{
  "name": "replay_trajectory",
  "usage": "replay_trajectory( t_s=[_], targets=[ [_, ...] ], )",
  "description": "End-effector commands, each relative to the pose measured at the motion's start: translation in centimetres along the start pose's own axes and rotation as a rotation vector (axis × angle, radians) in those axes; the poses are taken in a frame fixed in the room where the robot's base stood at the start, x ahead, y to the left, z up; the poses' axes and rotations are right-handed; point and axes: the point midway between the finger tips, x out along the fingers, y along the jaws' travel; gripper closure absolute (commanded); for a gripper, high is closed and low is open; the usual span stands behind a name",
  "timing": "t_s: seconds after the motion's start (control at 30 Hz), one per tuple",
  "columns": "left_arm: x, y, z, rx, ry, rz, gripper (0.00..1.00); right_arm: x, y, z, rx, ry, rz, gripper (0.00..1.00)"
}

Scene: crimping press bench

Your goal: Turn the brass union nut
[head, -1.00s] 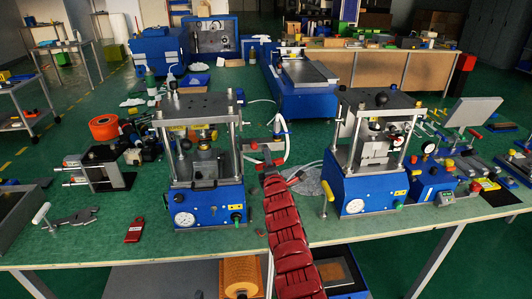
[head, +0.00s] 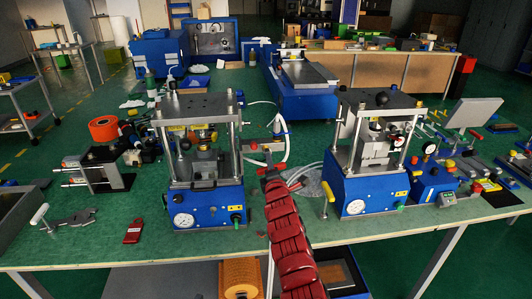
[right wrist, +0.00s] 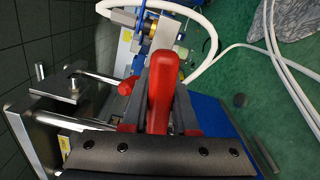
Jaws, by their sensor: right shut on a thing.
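My right gripper (right wrist: 160,118) is shut on a thick red handle (right wrist: 162,80), which stands lengthwise between its dark fingers in the right wrist view. A grey metal head (right wrist: 166,30) shows at the far end of the handle, and the brass union nut (right wrist: 150,27) is right beside it. I cannot tell how closely the head sits around the nut. In the head view my right gripper (head: 271,171) is small, at the right side of the left press, by a grey fitting. The nut is too small to make out there. My left gripper is not in view.
The left press (head: 205,190) stands close left of my gripper, the right press (head: 365,190) farther right. A white hose (right wrist: 212,35) curls around the fitting. A red tag (head: 133,231) lies at the bench front.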

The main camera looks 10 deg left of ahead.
Motion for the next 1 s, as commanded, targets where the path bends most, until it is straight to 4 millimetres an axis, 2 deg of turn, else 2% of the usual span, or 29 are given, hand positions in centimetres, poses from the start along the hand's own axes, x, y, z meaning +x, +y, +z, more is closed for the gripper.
replay_trajectory(
  t_s=[0.5,0.87,0.9,1.0],
  targets=[
    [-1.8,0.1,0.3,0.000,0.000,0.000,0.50,-2.8,0.2,-0.2,-0.004,0.004,0.007,1.00],
    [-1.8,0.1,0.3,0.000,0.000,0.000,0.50,-3.2,0.3,-0.2,-0.001,0.004,0.004,1.00],
    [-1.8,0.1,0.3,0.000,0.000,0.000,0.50,-3.2,0.3,-0.2,-0.001,0.004,0.004,0.80],
    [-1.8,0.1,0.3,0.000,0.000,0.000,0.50,-3.2,0.3,-0.2,-0.002,0.004,0.005,0.98]
  ],
)
